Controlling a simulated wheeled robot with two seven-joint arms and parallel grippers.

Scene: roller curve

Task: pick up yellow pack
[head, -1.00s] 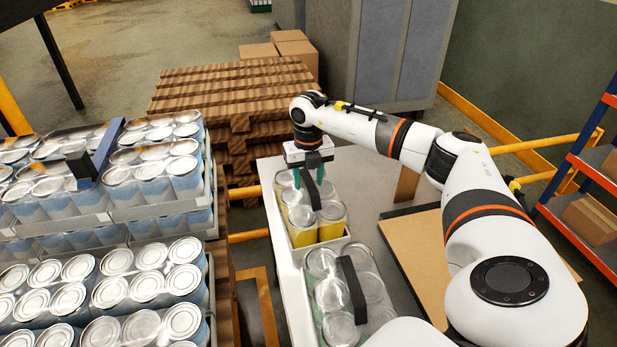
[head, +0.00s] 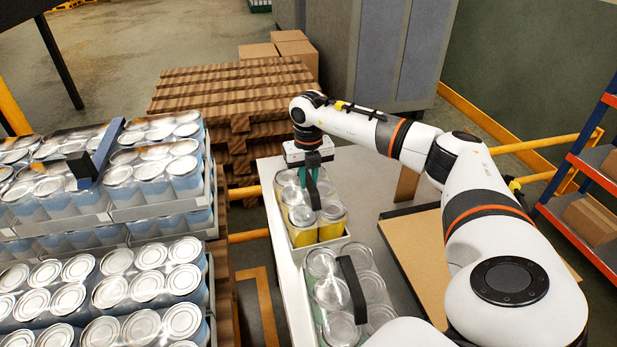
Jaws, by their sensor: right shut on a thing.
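The yellow pack (head: 303,236) is a tray of yellow cans with silver lids and a dark handle strap across its top. It stands on the white table beyond a second pack. My right gripper (head: 309,180) is above the pack's far part, fingers pointing down. Its green fingers are closed on the dark handle (head: 314,192). The far cans are partly hidden by the gripper. My left gripper is not in view.
A second can pack (head: 322,264) with a dark handle stands just nearer on the table (head: 291,281). Stacked trays of blue-silver cans (head: 150,285) are at left. Wooden pallets (head: 215,95) stand behind.

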